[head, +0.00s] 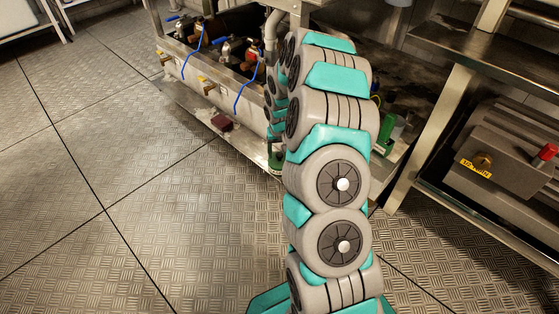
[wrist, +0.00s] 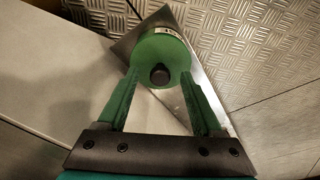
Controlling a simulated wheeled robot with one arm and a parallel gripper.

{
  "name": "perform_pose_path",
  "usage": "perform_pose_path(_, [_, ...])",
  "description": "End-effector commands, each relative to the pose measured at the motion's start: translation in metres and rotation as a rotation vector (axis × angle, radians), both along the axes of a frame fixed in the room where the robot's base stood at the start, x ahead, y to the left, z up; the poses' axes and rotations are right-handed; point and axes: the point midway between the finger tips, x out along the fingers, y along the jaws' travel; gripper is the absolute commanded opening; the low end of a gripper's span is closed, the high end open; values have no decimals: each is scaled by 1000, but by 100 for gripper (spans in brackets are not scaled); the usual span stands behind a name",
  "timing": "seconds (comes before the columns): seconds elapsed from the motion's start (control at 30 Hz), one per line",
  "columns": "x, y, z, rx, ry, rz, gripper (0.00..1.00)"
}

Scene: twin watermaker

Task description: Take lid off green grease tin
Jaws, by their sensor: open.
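The green grease tin (wrist: 163,42) stands on a metal ledge in the wrist view. Its round green lid (wrist: 150,62) faces me, with a dark knob (wrist: 159,75) on it. My gripper (wrist: 160,80) is open, its two green fingers on either side of the knob and apart from it. I cannot tell how far the fingertips are above the lid. In the head view a bit of the green tin (head: 275,160) shows at the ledge's edge, beside my arm. My arm hides the gripper there.
A metal frame with pipes, valves and blue-handled fittings (head: 225,50) stands behind. A dark red block (head: 222,123) lies on its front ledge. A steel shelf (head: 480,55) with a grey box (head: 500,150) is at the right. The patterned floor (head: 110,200) at left is clear.

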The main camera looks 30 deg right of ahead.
Motion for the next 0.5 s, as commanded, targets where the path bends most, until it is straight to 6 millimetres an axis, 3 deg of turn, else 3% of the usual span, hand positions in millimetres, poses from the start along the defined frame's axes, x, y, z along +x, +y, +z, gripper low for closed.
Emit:
perform_pose_path(0.1, [0,0,1,0,0,0,65])
perform_pose_path(0.5, [0,0,1,0,0,1,20])
